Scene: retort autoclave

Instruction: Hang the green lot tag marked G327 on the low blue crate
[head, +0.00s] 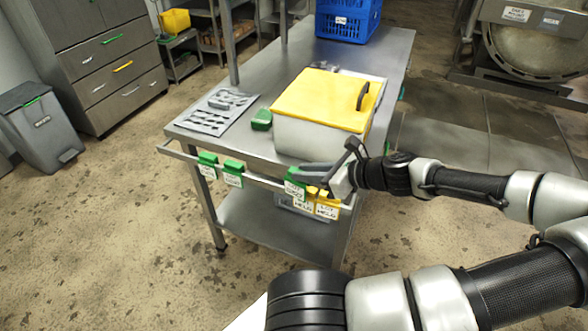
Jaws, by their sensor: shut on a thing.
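My gripper (312,172) is at the front rail of the steel table, shut on a green lot tag (294,188) with a white label. The label is too small to read surely, so I cannot tell if it says G327. Two other green tags (207,165) (233,174) hang on the rail to the left. Yellow tags (326,206) hang just right of the held one, partly overlapped. A blue crate (347,22) with a small white label stands at the table's far end, cut off by the top edge. I cannot tell if it is the low one.
A white box with a yellow lid (318,98) and black handle stands on the table (392,50), between my gripper and the crate. A green object (262,120) and a grey sheet of shapes (217,110) lie left of it. Floor is clear left of the table.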

